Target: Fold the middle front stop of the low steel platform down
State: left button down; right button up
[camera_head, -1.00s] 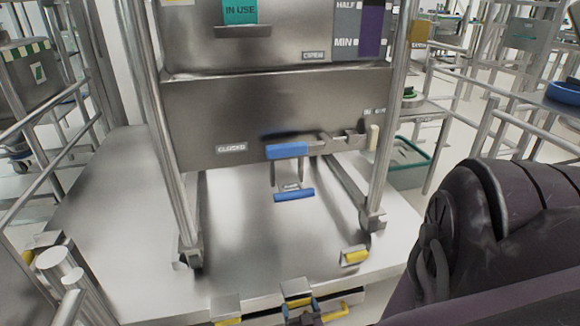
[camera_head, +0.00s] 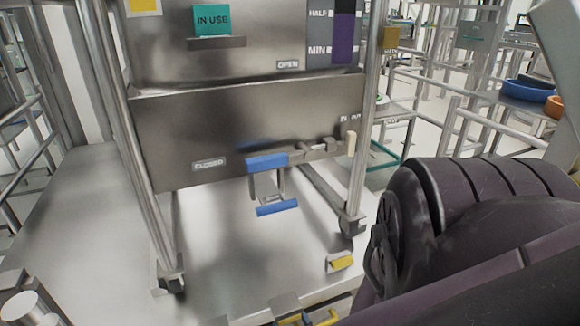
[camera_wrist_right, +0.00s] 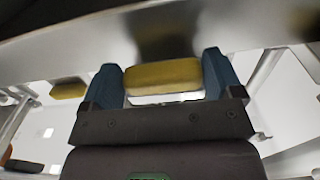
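The low steel platform (camera_head: 105,240) lies under the wheeled steel bin frame. At its front edge, low in the head view, a grey plate (camera_head: 285,303) seems to belong to the middle front stop; its lower part is cut off by the picture edge. My right gripper (camera_head: 308,319) is only partly seen there. In the right wrist view its two blue fingers (camera_wrist_right: 163,85) are apart, one on each side of a yellow pad (camera_wrist_right: 163,74), apparently that stop's. The gaps are very small, and I cannot tell whether they touch it. My left gripper is not seen.
The steel bin (camera_head: 240,125) with its blue handle (camera_head: 267,161) stands on castors on the platform. A yellow-tipped block (camera_head: 340,262) sits near the platform's right side. Another yellow pad (camera_wrist_right: 68,90) shows left in the wrist view. My dark arm fills the lower right.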

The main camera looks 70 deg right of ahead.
aim_at(288, 316)
jog(key=shift+o, duration=1.1)
jog(key=shift+w+d, duration=0.1)
jog(key=shift+r, duration=0.1)
jog(key=shift+w+r+p, duration=0.1)
jog(key=shift+r+p, duration=0.35)
jog(key=r+p, duration=0.6)
jog(key=r, duration=0.2)
jog(key=shift+w+r+p, duration=0.2)
jog(key=shift+p, duration=0.1)
pick_arm(q)
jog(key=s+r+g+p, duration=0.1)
jog(key=p, duration=0.2)
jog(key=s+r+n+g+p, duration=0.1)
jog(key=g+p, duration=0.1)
jog(key=p, duration=0.2)
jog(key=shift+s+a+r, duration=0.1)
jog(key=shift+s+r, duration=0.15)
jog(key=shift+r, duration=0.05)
pick_arm(e)
notch_tip(288, 316, up, 11)
jog(key=shift+s+f, duration=0.2)
jog(key=shift+s, duration=0.1)
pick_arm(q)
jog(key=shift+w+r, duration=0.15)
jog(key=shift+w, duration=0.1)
